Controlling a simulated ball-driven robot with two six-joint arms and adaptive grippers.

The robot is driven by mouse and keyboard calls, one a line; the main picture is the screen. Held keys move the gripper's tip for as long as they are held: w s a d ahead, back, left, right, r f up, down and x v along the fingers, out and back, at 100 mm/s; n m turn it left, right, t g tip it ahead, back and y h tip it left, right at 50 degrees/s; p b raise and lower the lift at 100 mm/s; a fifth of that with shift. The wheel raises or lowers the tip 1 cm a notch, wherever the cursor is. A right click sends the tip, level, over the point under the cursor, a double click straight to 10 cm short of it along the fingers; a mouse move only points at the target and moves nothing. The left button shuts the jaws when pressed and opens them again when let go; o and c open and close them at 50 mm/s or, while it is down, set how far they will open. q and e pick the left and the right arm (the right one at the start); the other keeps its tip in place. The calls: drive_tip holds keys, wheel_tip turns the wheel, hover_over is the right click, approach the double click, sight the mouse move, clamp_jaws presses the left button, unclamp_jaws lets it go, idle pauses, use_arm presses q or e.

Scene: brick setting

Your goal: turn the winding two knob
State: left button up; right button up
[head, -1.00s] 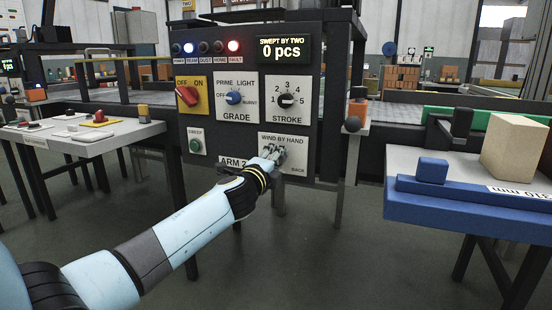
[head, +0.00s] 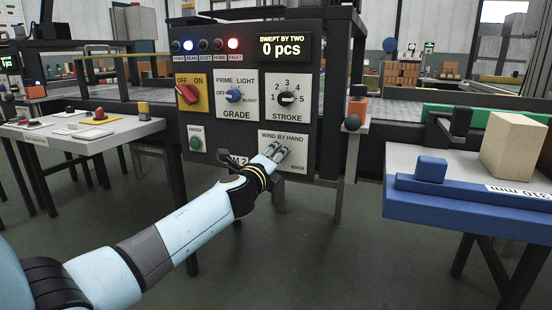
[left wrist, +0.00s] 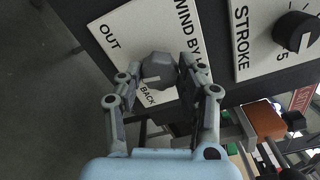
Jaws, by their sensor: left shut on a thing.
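The winding knob (left wrist: 158,71) is a dark grey faceted knob on a white plate (head: 293,140) marked "WIND BY HAND", with OUT and BACK labels. In the left wrist view the knob sits between the two fingers of my left gripper (left wrist: 160,75), which is shut on it. A pale mark on the knob's lower side lies close to the BACK label. In the head view my left gripper (head: 276,151) reaches the plate from the lower left and hides the knob. My right gripper is in neither view.
The dark control panel (head: 212,107) also carries a red switch (head: 187,93), a blue grade knob (head: 234,96), a black stroke knob (head: 287,98) and a green sweep button (head: 196,143). A blue-edged table (head: 460,208) stands at right. Open floor lies below the panel.

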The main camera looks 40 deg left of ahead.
use_arm(q)
drive_tip(key=shift+f, duration=0.2)
drive_tip(key=o, duration=1.1)
drive_tip(key=shift+o, duration=0.2)
drive_tip(key=shift+r, duration=0.15)
drive_tip(key=v, duration=1.2)
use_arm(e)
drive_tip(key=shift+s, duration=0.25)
use_arm(q)
drive_tip(key=shift+d, duration=0.1)
